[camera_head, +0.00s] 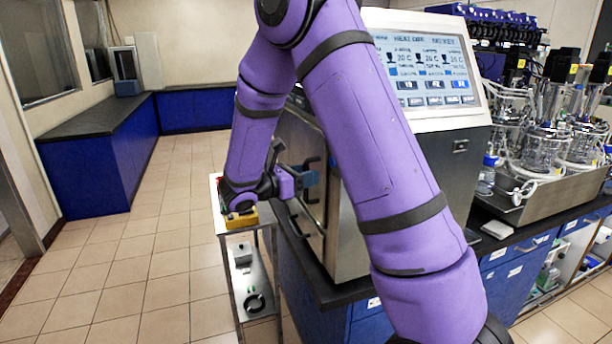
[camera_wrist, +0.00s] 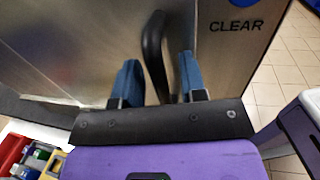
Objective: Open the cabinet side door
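The cabinet (camera_head: 345,225) is a steel box with a screen on top, standing on the dark bench. Its side door (camera_head: 300,137) faces left and looks shut in the head view; my arm hides part of it. In the wrist view the steel door surface (camera_wrist: 85,40) fills the upper part, with a black bar handle (camera_wrist: 153,45) standing out from it. My gripper (camera_wrist: 158,78) has one blue finger on each side of the handle, with gaps visible, so it is open around the bar. My gripper (camera_head: 307,179) also shows at the door in the head view.
A small steel cart (camera_head: 232,232) with a yellow item stands below my wrist, close to the bench. Glass bioreactor vessels (camera_head: 545,145) stand on the right. The tiled floor (camera_head: 130,260) at left is clear, before the blue counters (camera_head: 130,140).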

